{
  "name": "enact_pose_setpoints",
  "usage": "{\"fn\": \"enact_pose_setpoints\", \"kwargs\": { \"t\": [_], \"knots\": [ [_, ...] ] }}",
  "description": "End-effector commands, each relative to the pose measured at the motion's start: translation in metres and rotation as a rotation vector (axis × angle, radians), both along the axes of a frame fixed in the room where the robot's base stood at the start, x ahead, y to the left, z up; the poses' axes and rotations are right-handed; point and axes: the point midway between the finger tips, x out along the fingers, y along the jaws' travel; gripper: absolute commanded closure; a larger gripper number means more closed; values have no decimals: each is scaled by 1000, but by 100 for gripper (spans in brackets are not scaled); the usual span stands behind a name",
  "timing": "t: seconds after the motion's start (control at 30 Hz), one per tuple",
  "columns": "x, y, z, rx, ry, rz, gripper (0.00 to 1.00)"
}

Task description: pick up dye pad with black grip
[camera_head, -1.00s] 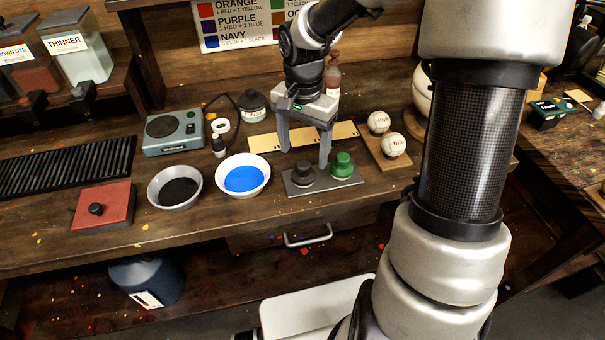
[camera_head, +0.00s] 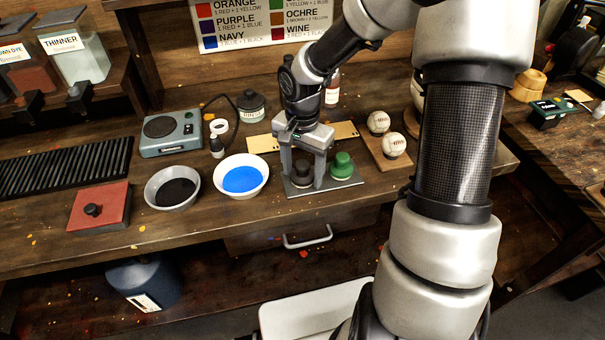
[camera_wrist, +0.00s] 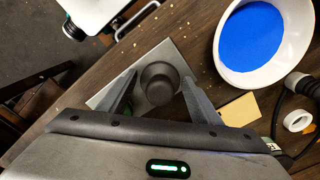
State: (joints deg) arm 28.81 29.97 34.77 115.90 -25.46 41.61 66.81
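The dye pad with black grip (camera_head: 303,173) is a dark round knob standing on a grey metal plate (camera_head: 292,190). In the wrist view the dark knob (camera_wrist: 160,82) lies between my two fingers. My gripper (camera_head: 304,182) points down over it, with one finger on each side; it also shows in the wrist view (camera_wrist: 160,80). The fingers are apart, with small gaps showing between them and the knob. In the head view the fingers hide part of the pad. A green-gripped pad (camera_head: 343,165) stands on the same plate, close to the right finger.
A white bowl of blue dye (camera_head: 241,177) and a grey bowl of black dye (camera_head: 173,188) stand to the left. A red pad with a dark knob (camera_head: 98,207) lies farther left. Two baseballs (camera_head: 393,145) sit on a wooden board at the right. The bench front is clear.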

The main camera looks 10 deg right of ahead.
Motion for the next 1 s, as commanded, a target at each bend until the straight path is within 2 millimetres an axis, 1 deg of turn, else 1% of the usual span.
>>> {"fn": "enact_pose_setpoints", "kwargs": {
  "t": [0.03,0.17,0.2,0.37,0.47,0.57,0.8,0.9,1.0],
  "knots": [
    [0,0,0,0,0,0,51],
    [0,0,0,0,0,0,73],
    [0,0,0,0,0,0,76],
    [0,0,1,0,0,0,76],
    [0,0,5,-1,-1,0,76],
    [1,0,18,-1,-4,-1,76],
    [1,0,67,-2,-5,1,76],
    [1,0,83,-1,-4,1,76],
    [0,0,94,-1,-1,0,76]
  ]
}}
